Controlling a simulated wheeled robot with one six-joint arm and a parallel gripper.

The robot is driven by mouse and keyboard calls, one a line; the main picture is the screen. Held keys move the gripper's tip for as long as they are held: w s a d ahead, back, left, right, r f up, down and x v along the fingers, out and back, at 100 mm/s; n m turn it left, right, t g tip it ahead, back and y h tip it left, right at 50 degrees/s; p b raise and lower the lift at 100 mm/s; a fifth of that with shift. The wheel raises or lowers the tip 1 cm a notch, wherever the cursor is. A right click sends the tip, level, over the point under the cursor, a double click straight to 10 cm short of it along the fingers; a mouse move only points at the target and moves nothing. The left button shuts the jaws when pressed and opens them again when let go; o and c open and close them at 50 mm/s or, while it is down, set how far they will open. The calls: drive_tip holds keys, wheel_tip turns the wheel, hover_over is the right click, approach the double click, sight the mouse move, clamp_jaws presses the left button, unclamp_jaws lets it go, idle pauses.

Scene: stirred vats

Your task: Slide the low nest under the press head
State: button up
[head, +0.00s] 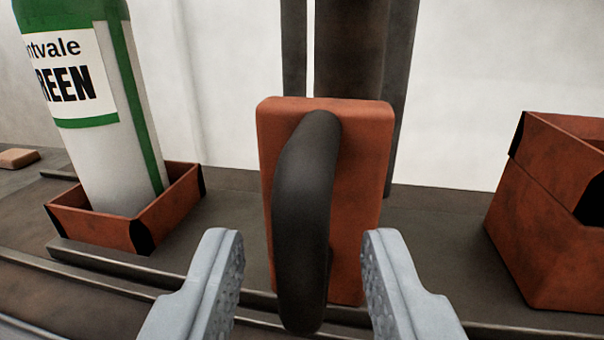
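The low nest (95,232) is a shallow orange-red tray with black corners at the left. A white bottle with green bands (128,165) stands in it and leans slightly in the picture. In the middle is an upright orange-red block (360,200) with a thick black curved handle (300,220). My gripper (302,255) is open, one finger on each side of the handle, with gaps on both sides. It holds nothing. I cannot tell whether the block belongs to the press; no press head is clearly visible.
A taller orange-red nest (535,235) stands at the right, cut off by the picture edge. Dark rails (110,262) run along the bench. A dark column (350,50) rises behind the block. A small tan block (18,158) lies at far left. The bench between block and right nest is clear.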

drive_tip(key=shift+w+d, duration=0.1)
drive_tip(key=shift+w, duration=1.2)
clamp_jaws()
